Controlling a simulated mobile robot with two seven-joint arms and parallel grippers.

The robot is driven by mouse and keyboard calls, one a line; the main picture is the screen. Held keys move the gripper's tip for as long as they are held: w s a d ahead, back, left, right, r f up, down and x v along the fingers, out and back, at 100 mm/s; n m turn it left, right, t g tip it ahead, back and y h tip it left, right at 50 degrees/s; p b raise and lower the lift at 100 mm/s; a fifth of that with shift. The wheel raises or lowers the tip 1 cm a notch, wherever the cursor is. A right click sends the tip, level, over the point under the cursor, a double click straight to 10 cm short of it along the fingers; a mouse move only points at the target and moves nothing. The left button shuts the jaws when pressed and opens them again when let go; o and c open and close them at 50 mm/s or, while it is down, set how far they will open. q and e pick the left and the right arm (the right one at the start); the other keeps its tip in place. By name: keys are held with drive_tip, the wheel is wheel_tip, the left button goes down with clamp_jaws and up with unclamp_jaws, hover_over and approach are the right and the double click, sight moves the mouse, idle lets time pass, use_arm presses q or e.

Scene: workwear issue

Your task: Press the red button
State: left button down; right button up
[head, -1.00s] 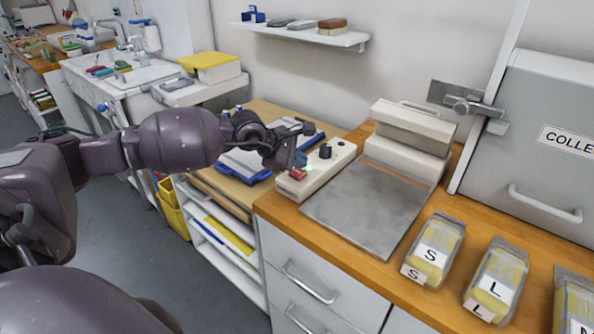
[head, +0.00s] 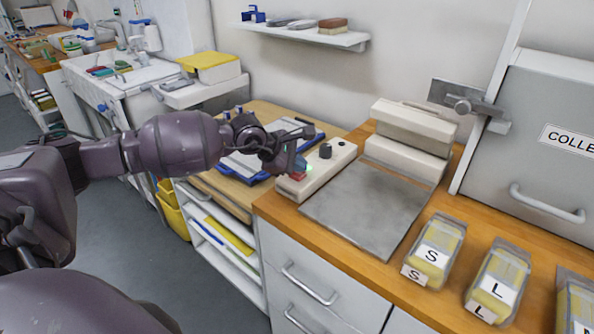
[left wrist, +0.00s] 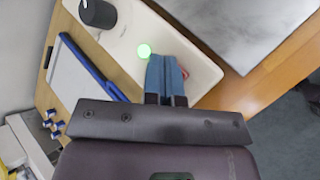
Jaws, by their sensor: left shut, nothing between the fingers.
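The red button (head: 298,174) sits at the near end of a cream control box (head: 322,171) on the wooden counter. In the left wrist view only a bit of the red button (left wrist: 185,74) shows beside the fingertips; the rest is hidden behind them. My left gripper (head: 299,163) is shut and empty, with its blue fingertips (left wrist: 166,62) at the button; I cannot tell whether they touch it. A green light (left wrist: 144,50) glows on the box beside the fingers. A black knob (left wrist: 98,12) stands farther along the box. My right gripper is not in view.
A grey metal plate (head: 365,208) lies right of the box, with a cream sealer-like device (head: 410,145) behind it. Packed bags labelled S (head: 433,252) and L (head: 496,280) lie on the counter's right. A blue clipboard (head: 245,168) lies left of the box.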

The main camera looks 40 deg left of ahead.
sight(298, 174)
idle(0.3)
use_arm(q)
drive_tip(key=shift+r, duration=0.6)
wheel_tip(298, 174, up, 6)
drive_tip(key=p, duration=0.2)
drive_tip(key=shift+p, duration=0.4)
idle(0.5)
